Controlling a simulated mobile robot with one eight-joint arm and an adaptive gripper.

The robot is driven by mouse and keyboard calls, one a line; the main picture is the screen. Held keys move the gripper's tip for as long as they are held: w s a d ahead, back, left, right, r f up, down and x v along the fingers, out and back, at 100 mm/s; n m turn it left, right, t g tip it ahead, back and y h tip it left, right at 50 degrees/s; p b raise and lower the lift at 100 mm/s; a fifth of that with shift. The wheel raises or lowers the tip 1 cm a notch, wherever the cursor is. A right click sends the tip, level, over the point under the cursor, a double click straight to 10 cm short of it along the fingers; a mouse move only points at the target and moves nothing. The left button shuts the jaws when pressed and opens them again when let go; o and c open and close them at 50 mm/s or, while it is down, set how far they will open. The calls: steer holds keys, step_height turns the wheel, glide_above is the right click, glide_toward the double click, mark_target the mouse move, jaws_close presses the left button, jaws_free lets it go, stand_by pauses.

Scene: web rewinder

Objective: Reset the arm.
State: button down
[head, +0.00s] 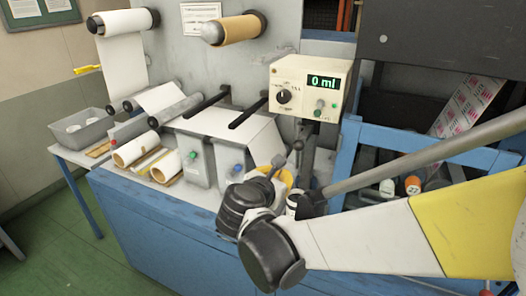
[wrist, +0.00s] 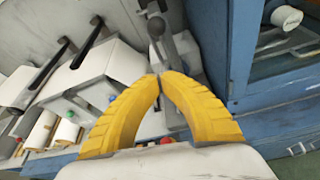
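My gripper (wrist: 159,77) shows in the wrist view as two curved yellow fingers whose tips meet, with nothing visible between them. In the head view, my arm comes in from the right, and only a bit of yellow gripper (head: 287,178) shows behind its dark wrist joints. The gripper is in front of the machine, near a grey lever with a ball end (wrist: 156,27), which stands beyond the fingertips in the wrist view. I cannot tell whether the fingers touch the lever.
A blue frame (head: 350,150) stands at right. A grey bin (head: 83,130) is far left, with open green floor below.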

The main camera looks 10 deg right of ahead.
steer(key=shift+f, duration=0.1)
steer(key=s+d+f+m+g+y+b, duration=0.1)
steer(key=s+f+m+g+y+b, duration=0.1)
steer(key=s+m, duration=0.8)
steer(key=s+d+f+m+g+y+b, duration=0.1)
steer(key=s+f+m+y, duration=0.4)
steer(key=s+m, duration=0.5)
steer(key=f+m+g+b, duration=0.1)
steer(key=m+b, duration=0.1)
steer(key=m, duration=0.5)
steer(key=shift+s+d+f+g, duration=0.25)
steer(key=shift+s+f+g, duration=0.05)
steer(key=shift+s, duration=0.05)
